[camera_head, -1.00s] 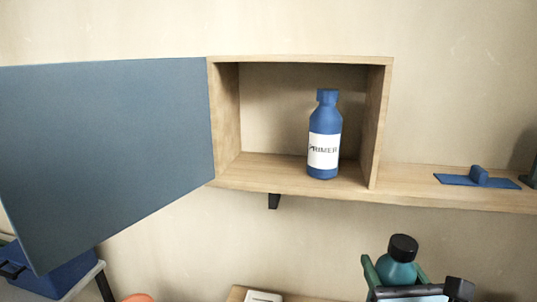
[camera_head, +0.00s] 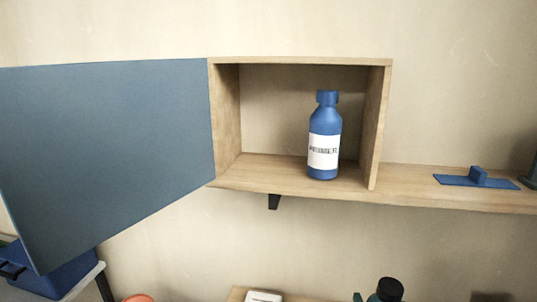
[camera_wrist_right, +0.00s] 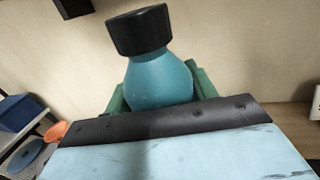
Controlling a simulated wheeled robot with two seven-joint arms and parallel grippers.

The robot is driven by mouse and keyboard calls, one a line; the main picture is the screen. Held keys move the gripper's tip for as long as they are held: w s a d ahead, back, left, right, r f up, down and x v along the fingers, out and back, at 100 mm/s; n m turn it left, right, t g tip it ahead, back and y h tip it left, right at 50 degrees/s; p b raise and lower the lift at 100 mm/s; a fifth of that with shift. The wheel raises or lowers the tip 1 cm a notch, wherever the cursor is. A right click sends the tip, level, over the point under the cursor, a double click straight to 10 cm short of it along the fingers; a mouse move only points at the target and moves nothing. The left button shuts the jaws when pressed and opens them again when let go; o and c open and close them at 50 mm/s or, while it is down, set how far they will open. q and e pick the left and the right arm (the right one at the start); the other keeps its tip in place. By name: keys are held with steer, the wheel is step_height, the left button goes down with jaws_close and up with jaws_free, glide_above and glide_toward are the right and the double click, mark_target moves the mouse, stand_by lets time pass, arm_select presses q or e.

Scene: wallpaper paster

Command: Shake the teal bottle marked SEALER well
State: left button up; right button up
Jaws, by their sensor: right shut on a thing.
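The teal bottle (camera_wrist_right: 160,80) with a black cap (camera_wrist_right: 138,31) is held in my right gripper (camera_wrist_right: 162,95). In the right wrist view its green fingers stand on both sides of the bottle, and the bottle leans slightly. Its label is hidden behind the gripper's body. In the head view only the black cap (camera_head: 390,289) and a bit of teal bottle show at the bottom edge, with a green fingertip beside it. My left gripper is not in view.
A blue bottle marked PRIMER (camera_head: 324,135) stands in an open wooden cabinet (camera_head: 227,120). Its blue-grey door (camera_head: 105,150) swings out left. A blue flat tool (camera_head: 476,179) lies on the shelf at right. A blue box (camera_head: 55,270) sits low left.

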mark_target(387, 279)
steer(key=shift+r, duration=0.15)
steer(key=c, duration=0.5)
step_height(387, 279, up, 9)
steer(key=shift+r, duration=0.1)
steer(key=shift+c, duration=0.2)
step_height(387, 279, down, 10)
steer(key=r, duration=0.1)
steer(key=shift+s+r, duration=0.1)
steer(key=shift+r, duration=4.4)
step_height(387, 279, down, 9)
steer(key=shift+f, duration=0.15)
